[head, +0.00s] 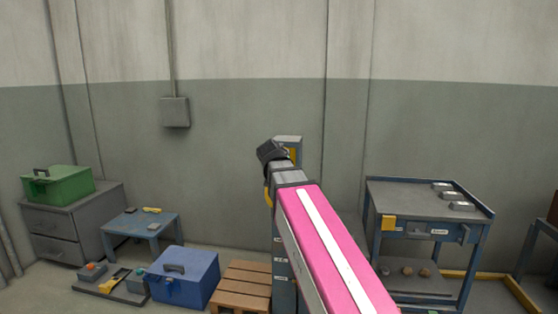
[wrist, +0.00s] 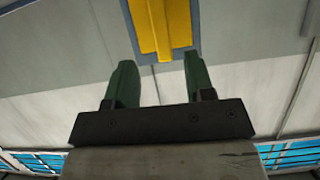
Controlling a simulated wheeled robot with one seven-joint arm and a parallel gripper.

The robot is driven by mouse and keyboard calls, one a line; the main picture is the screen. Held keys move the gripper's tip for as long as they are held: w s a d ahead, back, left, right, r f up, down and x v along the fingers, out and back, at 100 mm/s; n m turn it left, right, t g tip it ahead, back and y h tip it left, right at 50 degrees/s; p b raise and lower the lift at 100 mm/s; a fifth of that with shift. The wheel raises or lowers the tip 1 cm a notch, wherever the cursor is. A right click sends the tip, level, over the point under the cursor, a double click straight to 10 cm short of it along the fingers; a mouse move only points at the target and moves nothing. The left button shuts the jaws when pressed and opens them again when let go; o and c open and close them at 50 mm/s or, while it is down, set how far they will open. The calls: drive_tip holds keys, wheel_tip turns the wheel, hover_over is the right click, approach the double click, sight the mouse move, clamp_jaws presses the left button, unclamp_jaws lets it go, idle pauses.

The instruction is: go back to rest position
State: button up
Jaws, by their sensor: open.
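My gripper shows in the wrist view (wrist: 160,85) with its two green fingers apart and nothing between them. Just beyond the fingertips, in the wrist view, is a yellow bar on a grey-blue backing (wrist: 162,28). I cannot tell whether the fingers touch it. In the head view my pink arm with a white stripe reaches forward from the lower right to a dark wrist near the middle. The fingers are hidden there. Behind the wrist is a grey-framed panel with a yellow part (head: 291,142).
At left are a grey cabinet (head: 75,222) with a green toolbox (head: 58,186), a small blue table (head: 143,226) and a blue toolbox (head: 186,281). A wooden pallet (head: 244,286) lies beside my arm. A blue workbench (head: 425,200) stands at right. The wall above is mostly bare.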

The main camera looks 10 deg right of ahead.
drive_tip(key=s+d+f+n+g, duration=0.1)
drive_tip(key=s+f+g, duration=0.1)
drive_tip(key=f, duration=0.6)
drive_tip(key=s+d+f+g, duration=0.1)
drive_tip(key=f+g, duration=0.1)
drive_tip(key=f, duration=0.5)
drive_tip(key=s+f+n+g+y, duration=0.1)
drive_tip(key=s+f+g, duration=0.2)
drive_tip(key=s+f, duration=0.3)
drive_tip(key=s+f+n+g+y, duration=0.1)
drive_tip(key=s+f, duration=0.5)
drive_tip(key=f, duration=0.7)
drive_tip(key=s+f+n+g+y, duration=0.1)
drive_tip(key=s+f+g, duration=0.3)
drive_tip(key=f, duration=0.6)
drive_tip(key=s+d+y, duration=0.1)
drive_tip(key=s, duration=0.1)
drive_tip(key=shift+s+f+g, duration=0.15)
drive_tip(key=shift+s+g, duration=0.15)
drive_tip(key=shift+s, duration=0.05)
